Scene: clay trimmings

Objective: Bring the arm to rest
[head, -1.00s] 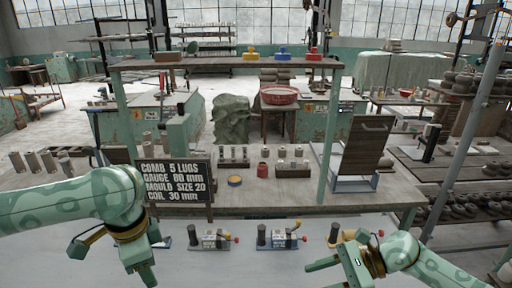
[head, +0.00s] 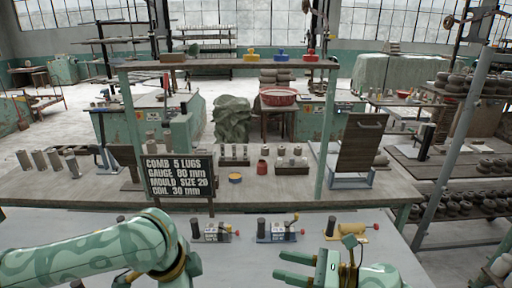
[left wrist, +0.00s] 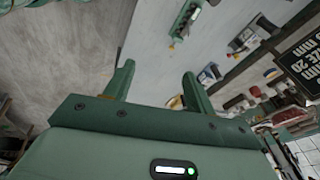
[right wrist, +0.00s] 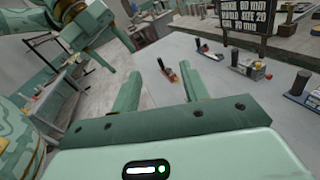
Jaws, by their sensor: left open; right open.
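My right gripper (head: 284,266) is open and empty at the bottom of the head view, its two green fingers pointing left. It is over the near grey worktop, in front of the small fixtures. In the right wrist view my right gripper (right wrist: 160,72) shows its fingers apart with nothing between them. My left arm comes in low from the left in the head view, and its gripper is mostly cut off at the bottom edge. In the left wrist view my left gripper (left wrist: 158,72) is open and empty, its fingers apart above the pale floor and worktop.
Bare worktop lies between the arms.

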